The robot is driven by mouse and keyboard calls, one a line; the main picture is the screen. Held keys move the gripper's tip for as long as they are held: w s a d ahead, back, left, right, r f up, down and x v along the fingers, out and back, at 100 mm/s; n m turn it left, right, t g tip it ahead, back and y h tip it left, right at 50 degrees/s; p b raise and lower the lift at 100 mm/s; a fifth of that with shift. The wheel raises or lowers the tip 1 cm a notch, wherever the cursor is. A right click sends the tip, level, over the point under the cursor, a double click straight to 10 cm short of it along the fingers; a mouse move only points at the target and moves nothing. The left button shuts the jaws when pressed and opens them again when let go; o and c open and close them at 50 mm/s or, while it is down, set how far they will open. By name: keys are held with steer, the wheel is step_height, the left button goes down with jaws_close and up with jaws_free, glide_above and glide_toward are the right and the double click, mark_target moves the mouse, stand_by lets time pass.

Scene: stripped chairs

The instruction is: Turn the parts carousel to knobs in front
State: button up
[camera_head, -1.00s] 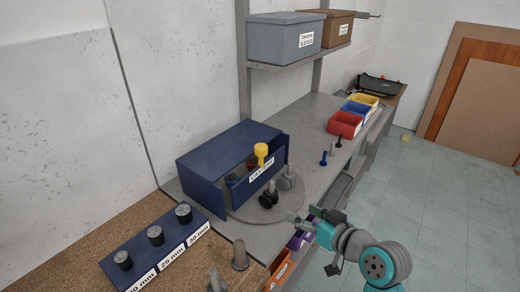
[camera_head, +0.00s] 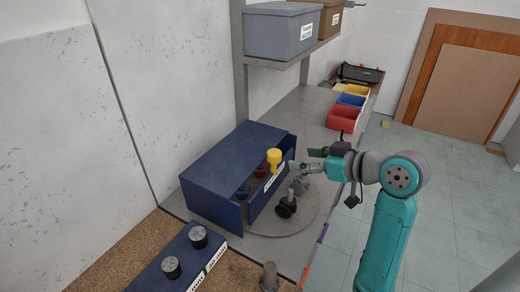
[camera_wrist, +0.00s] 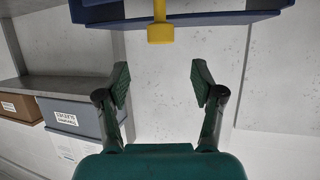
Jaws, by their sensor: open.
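The parts carousel is a round grey turntable (camera_head: 310,222) partly under a dark blue housing (camera_head: 232,165). A blue panel with a white label, now too oblique to read, faces the front right. Black casters (camera_head: 286,208) stand on the exposed part of the disc. A yellow handle (camera_head: 274,158) stands upright at the panel and also shows in the wrist view (camera_wrist: 160,33). My gripper (camera_head: 306,160) is open and empty, to the right of the handle and apart from it. In the wrist view the handle lies ahead, roughly centred between my fingers (camera_wrist: 161,84).
A blue rack (camera_head: 185,258) with dark cylinders stands at the front left on a brown board. A grey peg (camera_head: 269,275) stands beside it. Red (camera_head: 342,119), blue (camera_head: 351,101) and yellow bins sit farther back. A shelf with a grey box (camera_head: 284,34) hangs above the bench.

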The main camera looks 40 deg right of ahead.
mark_target(280, 155)
steer(key=x, duration=1.1)
steer(key=shift+r, duration=0.1)
jaws_close()
